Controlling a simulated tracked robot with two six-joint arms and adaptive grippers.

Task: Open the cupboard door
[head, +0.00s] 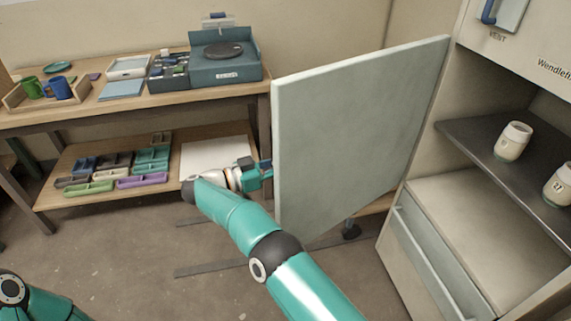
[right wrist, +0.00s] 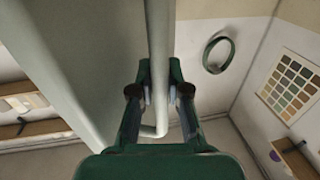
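The pale grey-green cupboard door (head: 355,135) stands wide open, swung out from the cupboard's left side. Its inner face shows in the head view, and its handle is hidden there. In the right wrist view the door's outer face (right wrist: 105,60) is at the left, with a grey bar handle (right wrist: 158,50) running upright beside it. My right gripper (right wrist: 159,95) has its fingers on either side of this bar and looks shut on it near the bar's bent end. The right gripper (head: 262,173) shows at the door's free edge in the head view. My left gripper is out of view.
The open cupboard shows a dark shelf (head: 478,135) with white jars (head: 513,141) and a drawer (head: 437,260) below. A wooden workbench (head: 130,104) with trays and a turntable box (head: 214,66) stands behind the door at left. The floor (head: 150,250) in front is clear.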

